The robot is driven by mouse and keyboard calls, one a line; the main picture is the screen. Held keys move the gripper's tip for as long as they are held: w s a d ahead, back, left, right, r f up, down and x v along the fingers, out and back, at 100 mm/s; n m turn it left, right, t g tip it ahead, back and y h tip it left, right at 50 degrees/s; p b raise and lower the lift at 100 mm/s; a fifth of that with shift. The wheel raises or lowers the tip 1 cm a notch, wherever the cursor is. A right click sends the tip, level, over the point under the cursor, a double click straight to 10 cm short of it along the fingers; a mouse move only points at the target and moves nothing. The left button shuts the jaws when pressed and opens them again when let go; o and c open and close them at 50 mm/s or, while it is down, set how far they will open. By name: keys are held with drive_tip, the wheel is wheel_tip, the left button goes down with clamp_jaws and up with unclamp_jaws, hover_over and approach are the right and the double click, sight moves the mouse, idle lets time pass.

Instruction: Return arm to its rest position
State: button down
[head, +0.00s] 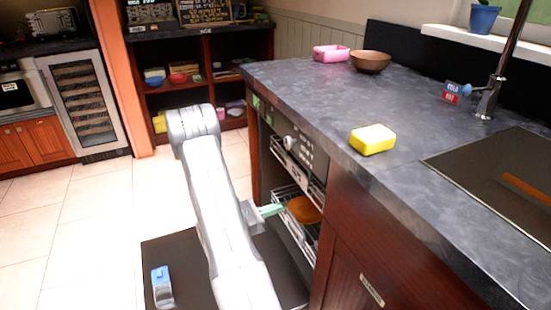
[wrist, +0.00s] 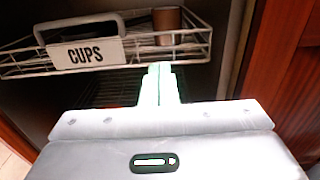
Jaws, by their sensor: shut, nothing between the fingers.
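My gripper (head: 274,210) is shut and empty, its pale green fingers pressed together. In the head view it points right, into the open front of the cabinet under the counter, close to the wire racks. In the wrist view the closed fingers (wrist: 160,72) point at a white wire rack (wrist: 190,42) with a "CUPS" label (wrist: 84,54). A brown cup (wrist: 167,20) stands in that rack. The fingertips appear just below or in front of the rack's front wire; I cannot tell whether they touch it. My arm (head: 215,195) reaches up from below and bends down behind itself.
An orange-brown bowl (head: 303,209) sits in the lower rack, beside my gripper. The counter (head: 320,95) overhangs on the right, with a yellow sponge (head: 373,139) near its edge. A reddish wood panel (wrist: 285,70) stands close on the right. Tiled floor (head: 95,210) is open on the left.

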sight(320, 194)
drive_tip(key=b+x, duration=0.1)
drive_tip(key=x, duration=1.2)
drive_tip(key=shift+w+d, duration=0.1)
drive_tip(key=shift+d, duration=0.1)
drive_tip(key=shift+r, duration=0.15)
